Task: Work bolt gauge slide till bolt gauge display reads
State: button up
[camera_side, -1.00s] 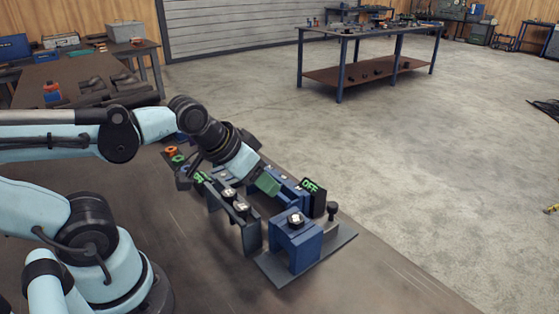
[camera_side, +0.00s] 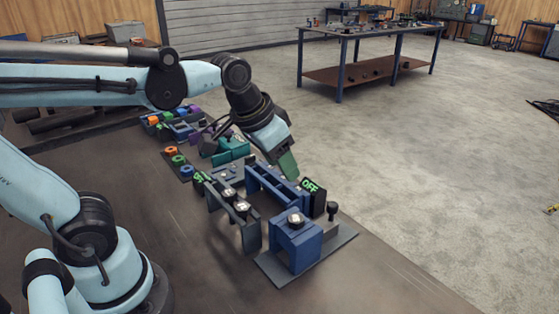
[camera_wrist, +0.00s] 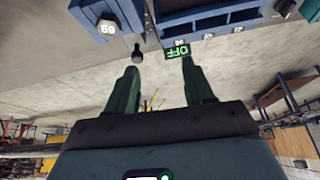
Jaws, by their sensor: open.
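A black display (camera_side: 311,187) with green "OFF" stands behind the blue fixture, and it shows upside down in the wrist view (camera_wrist: 177,52). A black round-topped knob (camera_side: 332,208) stands to its right on the base plate; it shows left of the display in the wrist view (camera_wrist: 137,52). I cannot tell whether this knob is the bolt gauge slide. My gripper (camera_side: 288,167) is open and empty, above and behind the blue fixture. In the wrist view its green fingers (camera_wrist: 160,75) are apart, with the knob and display beyond their tips.
A blue block with a bolt head (camera_side: 294,240) stands at the front of the base plate (camera_side: 335,244). A dark rail (camera_side: 232,213) with bolt heads and another green-lit display (camera_side: 199,177) stands to the left. Colored rings and parts (camera_side: 178,160) lie farther back. Open floor lies right.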

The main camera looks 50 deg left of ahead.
aim_at(333, 204)
jog(key=w+d+r+m+g, duration=0.2)
jog(key=w+d+g, duration=0.35)
jog(key=w, duration=0.35)
jog(key=shift+t, duration=0.25)
jog(key=f, duration=1.2)
jog(key=shift+w+d+f, duration=0.1)
jog(key=shift+d+f, duration=0.1)
jog(key=shift+d, duration=0.15)
grip_shut()
